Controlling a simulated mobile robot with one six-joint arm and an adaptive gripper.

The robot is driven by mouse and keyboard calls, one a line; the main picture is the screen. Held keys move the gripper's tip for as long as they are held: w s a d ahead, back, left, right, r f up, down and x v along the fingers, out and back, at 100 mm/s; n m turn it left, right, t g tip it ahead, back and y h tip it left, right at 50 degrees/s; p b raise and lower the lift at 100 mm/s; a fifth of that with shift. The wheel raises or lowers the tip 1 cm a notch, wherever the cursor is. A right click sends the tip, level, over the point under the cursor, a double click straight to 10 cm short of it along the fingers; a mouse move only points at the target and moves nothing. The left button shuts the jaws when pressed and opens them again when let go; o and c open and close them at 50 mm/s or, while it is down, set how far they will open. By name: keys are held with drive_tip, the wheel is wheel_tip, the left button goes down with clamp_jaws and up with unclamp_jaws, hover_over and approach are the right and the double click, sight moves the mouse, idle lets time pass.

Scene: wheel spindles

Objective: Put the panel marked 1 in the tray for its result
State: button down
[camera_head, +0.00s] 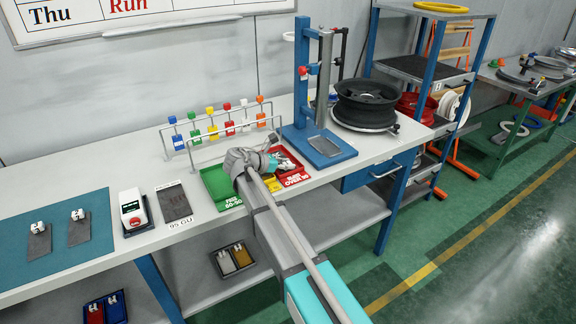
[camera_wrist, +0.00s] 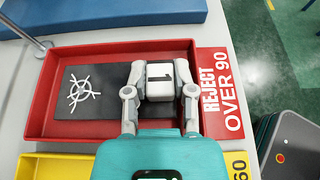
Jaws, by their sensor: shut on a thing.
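The panel marked 1 is a dark grey plate (camera_wrist: 82,92) with a white wheel-like drawing and a white block (camera_wrist: 160,72) bearing the number 1. My gripper (camera_wrist: 160,92) is shut on this block, one finger on each side. The panel lies within the walls of the red tray (camera_wrist: 120,50), labelled "REJECT OVER 90"; whether it touches the tray floor is hard to tell. In the head view my gripper (camera_head: 272,161) is over the trays and hides part of them. The red tray (camera_head: 298,168) is right of the yellow tray (camera_head: 272,184) and the green tray (camera_head: 217,184).
A blue press stand (camera_head: 318,148) is just behind the red tray. A wire rack with coloured tags (camera_head: 210,130) stands behind the green tray. A dark pad (camera_head: 174,203) and a meter (camera_head: 132,208) are to the left. Two more panels (camera_head: 79,231) lie on the teal mat.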

drive_tip(key=shift+f, duration=0.2)
drive_tip(key=c, duration=0.7)
unclamp_jaws()
drive_tip(key=shift+r, duration=0.15)
drive_tip(key=shift+a+r, duration=0.1)
drive_tip(key=shift+r, duration=0.05)
drive_tip(key=shift+s+a+r, duration=0.15)
drive_tip(key=shift+s+a, duration=0.1)
drive_tip(key=p+v, duration=0.4)
drive_tip(key=v, duration=0.7)
drive_tip(key=shift+p, duration=0.3)
drive_tip(key=shift+s, duration=0.1)
